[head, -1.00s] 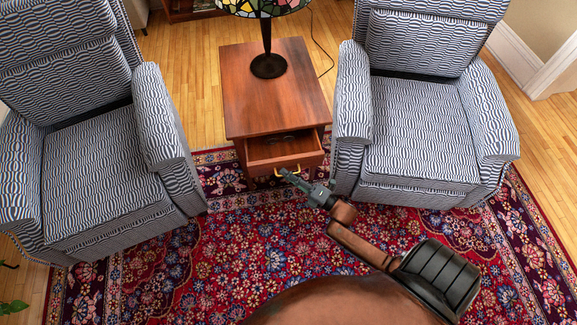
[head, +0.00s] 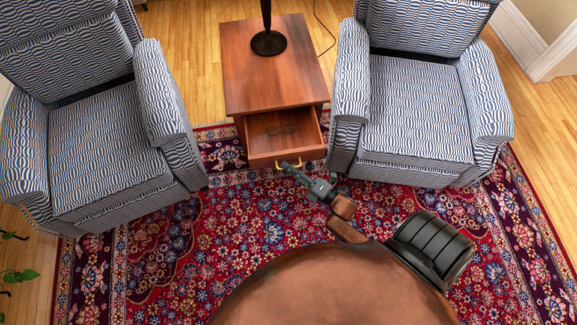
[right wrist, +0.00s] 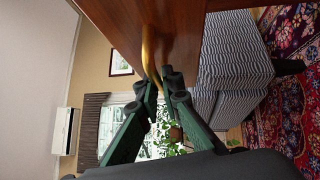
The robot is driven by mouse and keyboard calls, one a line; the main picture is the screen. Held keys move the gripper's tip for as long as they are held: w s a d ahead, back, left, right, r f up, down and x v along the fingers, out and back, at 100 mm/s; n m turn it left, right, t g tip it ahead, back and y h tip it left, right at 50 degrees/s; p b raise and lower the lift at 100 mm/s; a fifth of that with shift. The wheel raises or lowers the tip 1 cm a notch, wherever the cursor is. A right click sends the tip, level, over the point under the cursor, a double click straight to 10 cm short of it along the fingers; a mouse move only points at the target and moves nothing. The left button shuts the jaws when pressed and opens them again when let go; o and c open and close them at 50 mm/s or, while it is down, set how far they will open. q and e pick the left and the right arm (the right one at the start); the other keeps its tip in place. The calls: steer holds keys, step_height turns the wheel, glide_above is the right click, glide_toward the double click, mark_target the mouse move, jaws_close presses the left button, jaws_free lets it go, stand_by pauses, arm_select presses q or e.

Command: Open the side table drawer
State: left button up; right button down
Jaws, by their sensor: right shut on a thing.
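The wooden side table (head: 275,82) stands between two armchairs. The brass handle (head: 288,164) is on the drawer front. My right gripper (head: 285,167) is at the handle. In the right wrist view its fingers (right wrist: 160,82) are closed around the brass handle (right wrist: 151,55), next to the wooden drawer front (right wrist: 180,30). My left gripper is not in view.
A blue-and-white patterned armchair (head: 105,135) stands left of the table and another armchair (head: 415,100) stands close on the right. A lamp base (head: 268,42) stands on the tabletop. The red patterned rug (head: 200,235) in front is open floor.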

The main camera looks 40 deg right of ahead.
steer(key=c, duration=2.1)
jaws_free()
steer(key=v, duration=1.2)
steer(key=shift+f, duration=0.15)
